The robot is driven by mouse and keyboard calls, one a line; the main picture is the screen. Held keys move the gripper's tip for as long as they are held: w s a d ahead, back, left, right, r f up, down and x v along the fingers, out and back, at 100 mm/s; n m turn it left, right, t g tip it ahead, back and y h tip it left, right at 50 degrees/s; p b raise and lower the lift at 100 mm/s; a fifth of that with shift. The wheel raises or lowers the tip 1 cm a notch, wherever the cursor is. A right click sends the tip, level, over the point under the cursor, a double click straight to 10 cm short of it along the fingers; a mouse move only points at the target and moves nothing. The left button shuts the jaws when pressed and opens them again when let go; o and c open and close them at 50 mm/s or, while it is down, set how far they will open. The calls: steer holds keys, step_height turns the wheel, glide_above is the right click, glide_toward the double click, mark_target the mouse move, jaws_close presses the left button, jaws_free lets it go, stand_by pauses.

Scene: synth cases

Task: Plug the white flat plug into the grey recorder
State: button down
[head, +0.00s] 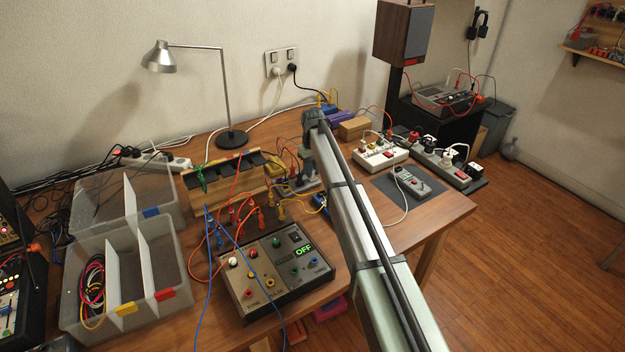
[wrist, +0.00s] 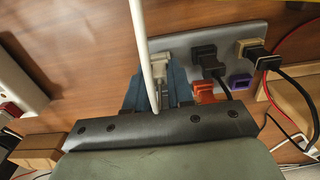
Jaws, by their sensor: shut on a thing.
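My gripper (wrist: 157,85) shows in the wrist view with two blue fingers, shut on a pale, whitish flat plug (wrist: 161,70). A white cable (wrist: 144,40) runs up across the picture in front of the plug. The plug lies over the left end of a grey panel (wrist: 221,42), which appears to be the grey recorder. Whether the plug is seated in a socket or only above it I cannot tell. The panel also carries a black plug, a gold socket with a black plug, an orange socket and a purple socket. In the head view my arm hides most of this spot.
A white switch box (head: 381,154) and a grey device on a dark mat (head: 425,202) stand to the right. A wooden rack (head: 222,203) with cables stands to the left, with a control box (head: 280,270) in front. Black and red cables (wrist: 285,95) lie close on the wrist view's right.

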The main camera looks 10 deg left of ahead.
steer(key=shift+r, duration=1.85)
steer(key=w+d+r, duration=0.1)
steer(key=w+d, duration=0.3)
steer(key=d, duration=0.6)
steer(key=w+d+r, duration=0.2)
steer(key=w+d, duration=0.2)
steer(key=d, duration=0.6)
steer(key=w+d+r, duration=0.2)
steer(key=w+d, duration=0.2)
steer(key=d, duration=0.7)
steer(key=shift+w+f, duration=0.1)
steer(key=shift+f, duration=2.65)
steer(key=shift+f, duration=1.15)
steer(key=c, duration=0.9)
jaws_free()
steer(key=shift+r, duration=0.1)
